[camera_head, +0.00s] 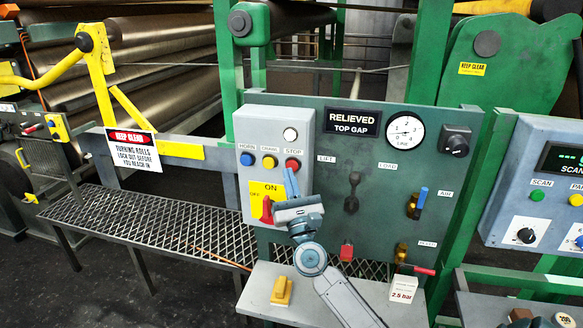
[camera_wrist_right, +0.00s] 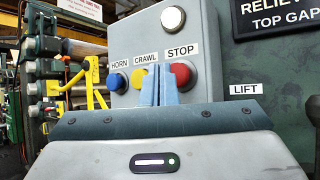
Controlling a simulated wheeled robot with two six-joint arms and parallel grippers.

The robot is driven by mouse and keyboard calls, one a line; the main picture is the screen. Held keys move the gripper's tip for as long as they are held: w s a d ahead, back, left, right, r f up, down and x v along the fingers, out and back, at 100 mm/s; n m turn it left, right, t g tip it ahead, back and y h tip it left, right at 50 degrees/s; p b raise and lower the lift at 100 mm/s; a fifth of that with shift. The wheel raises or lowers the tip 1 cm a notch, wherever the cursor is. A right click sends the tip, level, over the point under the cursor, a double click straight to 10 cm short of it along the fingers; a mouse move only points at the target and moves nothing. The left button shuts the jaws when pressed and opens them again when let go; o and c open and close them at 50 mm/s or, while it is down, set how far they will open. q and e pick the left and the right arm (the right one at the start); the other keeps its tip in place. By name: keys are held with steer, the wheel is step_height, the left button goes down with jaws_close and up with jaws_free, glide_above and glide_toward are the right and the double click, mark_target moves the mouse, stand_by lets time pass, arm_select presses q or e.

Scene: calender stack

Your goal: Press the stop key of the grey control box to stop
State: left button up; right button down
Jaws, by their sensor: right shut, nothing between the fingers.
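The grey control box (camera_head: 252,122) is mounted at the left of the green panel and also fills the upper middle of the right wrist view (camera_wrist_right: 138,40). Its red stop key (camera_head: 293,163) sits under the STOP label, right of the yellow crawl key (camera_head: 268,162) and blue horn key (camera_head: 247,159). In the right wrist view the stop key (camera_wrist_right: 183,74) is partly hidden behind the fingers. My right gripper (camera_head: 290,180) is shut and empty, its blue fingers just below the stop key in the head view. I cannot tell whether they touch it. My left gripper is out of view.
Below the keys is a yellow ON/OFF plate (camera_head: 257,200) with a red handle, partly hidden by my gripper. A black lever (camera_head: 352,192) and a gauge (camera_head: 405,132) are on the green panel. A grey shelf (camera_head: 258,292) holds a yellow block (camera_head: 282,291).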

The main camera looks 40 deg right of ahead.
steer(key=shift+s+a, duration=1.6)
steer(key=shift+a, duration=0.25)
